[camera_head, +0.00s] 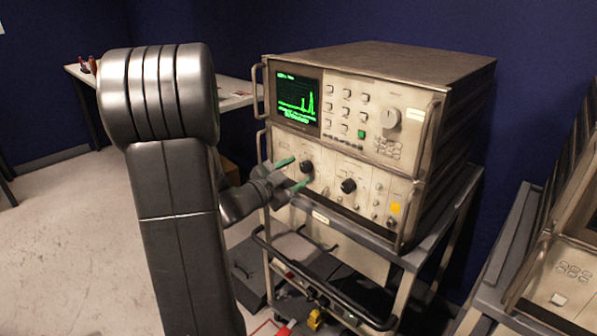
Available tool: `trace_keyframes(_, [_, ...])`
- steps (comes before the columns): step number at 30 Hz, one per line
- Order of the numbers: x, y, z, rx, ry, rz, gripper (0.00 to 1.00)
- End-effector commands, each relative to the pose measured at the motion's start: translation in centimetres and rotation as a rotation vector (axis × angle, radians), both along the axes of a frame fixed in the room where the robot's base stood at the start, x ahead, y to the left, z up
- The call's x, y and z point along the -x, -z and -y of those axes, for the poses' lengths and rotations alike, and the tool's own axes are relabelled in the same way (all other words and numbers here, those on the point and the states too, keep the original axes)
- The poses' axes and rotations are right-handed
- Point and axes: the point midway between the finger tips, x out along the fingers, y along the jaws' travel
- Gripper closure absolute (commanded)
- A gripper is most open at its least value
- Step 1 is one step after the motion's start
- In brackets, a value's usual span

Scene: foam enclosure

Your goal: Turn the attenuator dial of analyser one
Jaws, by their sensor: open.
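The analyser (350,140) is a beige instrument with a lit green trace screen (297,98), standing on a cart. Its lower panel has a dark left knob (307,167) and a dark right knob (348,186). A larger grey dial (390,118) sits on the upper panel. I cannot read which one is labelled attenuator. My gripper (301,170) is open, its two green-tipped fingers pointing at the lower panel. The fingertips appear on either side of the left knob in this view. I cannot tell whether they touch it.
Metal handles (422,136) stand out at the analyser's front edges. The grey cart (375,243) has a lower shelf with cables and a yellow item (315,319). A second instrument (573,268) is at the right. A table (233,92) stands behind my arm. Floor at left is clear.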

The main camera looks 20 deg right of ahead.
Motion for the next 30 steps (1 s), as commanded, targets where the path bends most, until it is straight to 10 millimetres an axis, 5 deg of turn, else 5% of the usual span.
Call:
trace_keyframes(15, [3.8, 0.0, -9.4, 0.0, -0.004, -0.001, 0.48])
trace_keyframes(30, [4.7, 0.0, -11.2, -0.001, -0.001, 0.0, 0.48])
